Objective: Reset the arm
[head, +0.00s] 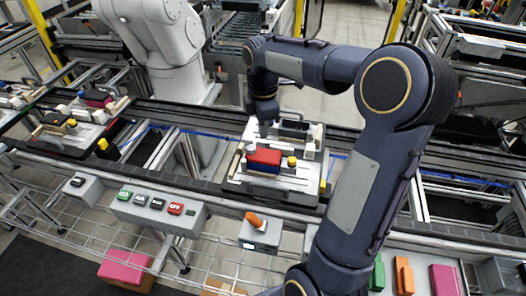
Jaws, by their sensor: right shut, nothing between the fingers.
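My right arm (362,185) reaches up from the bottom of the head view, bends at a large elbow at the upper right and runs left over the conveyor. My right gripper (268,127) points down over the back of a pallet (298,191). Its fingers are small and partly hidden, and it appears shut with nothing held. The pallet carries a red-and-blue block (264,158), a yellow knob (292,161) and white and black fixture parts. I cannot tell whether the gripper touches the fixture. My left gripper is not in view.
A conveyor (225,142) runs across the view. Another loaded pallet (65,140) sits at the left. A white robot arm (170,50) stands behind the line. In front are a button box (157,210) and an orange-handled switch box (260,232). Green, orange and pink blocks lie at lower right.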

